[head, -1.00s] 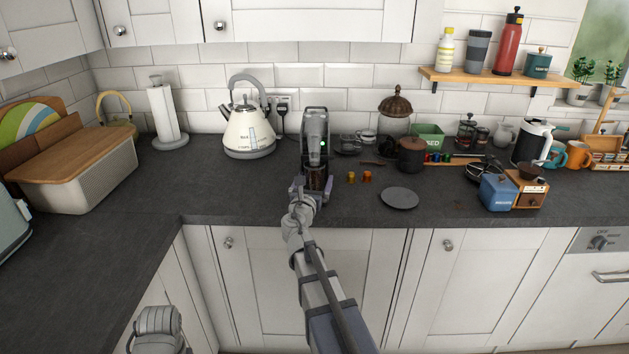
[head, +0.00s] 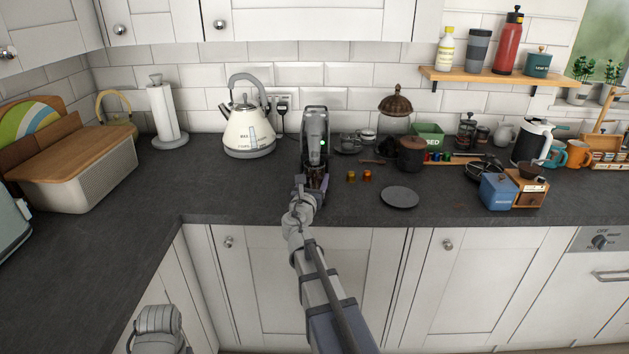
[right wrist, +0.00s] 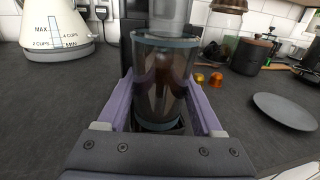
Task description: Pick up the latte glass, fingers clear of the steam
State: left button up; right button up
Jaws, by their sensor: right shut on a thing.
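The latte glass (right wrist: 162,85) is a clear tumbler with a brown drink in it and bluish bands at rim and base. No steam is visible. In the head view the gripper hides most of the glass.
A cream kettle (head: 248,132) stands left of the machine.

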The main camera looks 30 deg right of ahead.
grip_shut()
pick_arm(q)
jog(key=shift+d+r+p, duration=0.1)
jog(key=shift+r+p, duration=0.25)
pick_arm(e)
jog(key=shift+r, duration=0.3)
jog(key=shift+s, duration=0.1)
